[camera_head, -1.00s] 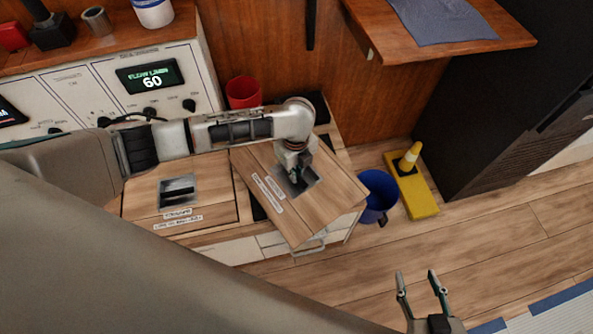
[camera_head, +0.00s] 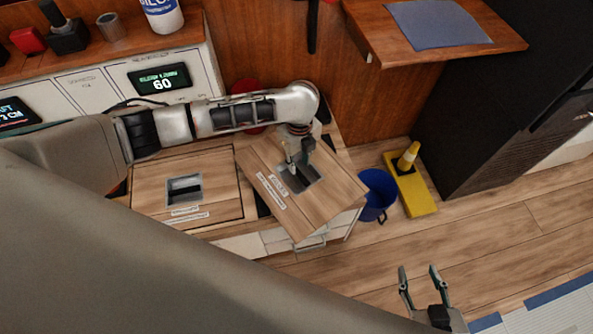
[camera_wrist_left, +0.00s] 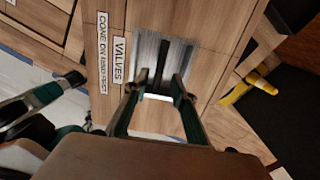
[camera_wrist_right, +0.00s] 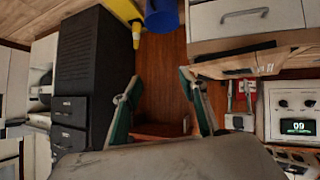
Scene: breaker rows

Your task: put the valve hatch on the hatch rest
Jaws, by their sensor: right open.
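The valve hatch (camera_head: 335,190) is a wooden panel with a "VALVES" label and a square metal recess. It lies turned at an angle over the right part of the low cabinet, its front corner overhanging drawer fronts. Its label and recess fill the upper middle of the left wrist view (camera_wrist_left: 115,75). My left gripper (camera_head: 297,165) is over the recess, fingers apart; in the left wrist view (camera_wrist_left: 157,85) a dark bar shows beyond the fingertips. What the hatch rests on is hidden; I cannot identify the hatch rest. My right gripper (camera_head: 420,275) is open and empty above the floor.
A second hatch (camera_head: 150,180) with its own recess lies flush at left. A blue bucket (camera_head: 377,190) and a yellow stand with a cone (camera_head: 415,195) are on the floor at right. A red bucket (camera_head: 245,88) is behind my left arm.

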